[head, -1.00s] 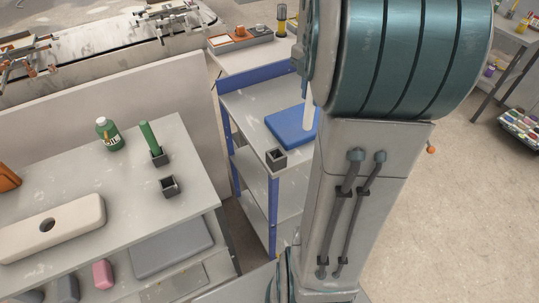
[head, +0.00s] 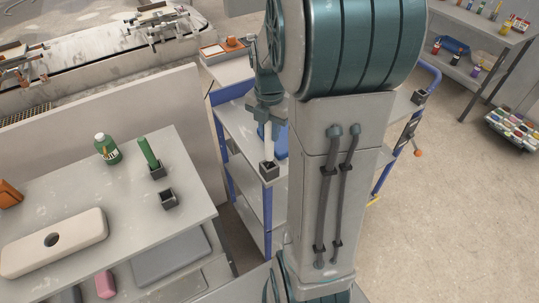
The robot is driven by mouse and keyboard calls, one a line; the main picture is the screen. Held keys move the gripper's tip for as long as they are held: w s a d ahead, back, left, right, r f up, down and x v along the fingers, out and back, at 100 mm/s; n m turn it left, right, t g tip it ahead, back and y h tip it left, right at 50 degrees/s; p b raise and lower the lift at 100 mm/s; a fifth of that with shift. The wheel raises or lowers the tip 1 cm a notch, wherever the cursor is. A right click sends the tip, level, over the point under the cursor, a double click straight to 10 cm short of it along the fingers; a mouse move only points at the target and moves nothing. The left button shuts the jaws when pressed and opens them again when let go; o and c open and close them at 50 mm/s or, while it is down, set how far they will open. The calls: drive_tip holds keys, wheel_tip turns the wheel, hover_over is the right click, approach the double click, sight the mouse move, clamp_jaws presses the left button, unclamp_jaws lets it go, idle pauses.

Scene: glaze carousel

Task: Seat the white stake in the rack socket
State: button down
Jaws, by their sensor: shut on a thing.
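My gripper (head: 268,114) is shut on the white stake (head: 268,139) near its upper part. The stake hangs upright, over the near corner of the blue-framed shelf rack (head: 240,128). Its lower end is at the dark square socket (head: 269,171) on that corner. I cannot tell whether the tip is inside the socket or just above it. My own arm hides much of the rack's right side.
A blue pad (head: 282,142) lies partly hidden behind the stake. On the left table, a green stake (head: 149,152) stands in one socket, beside an empty socket (head: 168,198) and a green bottle (head: 107,149). Another dark socket (head: 420,97) shows at the rack's right end.

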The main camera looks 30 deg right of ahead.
sight(269, 149)
drive_tip(key=shift+f+b, duration=2.2)
drive_tip(key=shift+f, duration=1.5)
drive_tip(key=shift+f, duration=0.2)
drive_tip(key=c, duration=1.2)
unclamp_jaws()
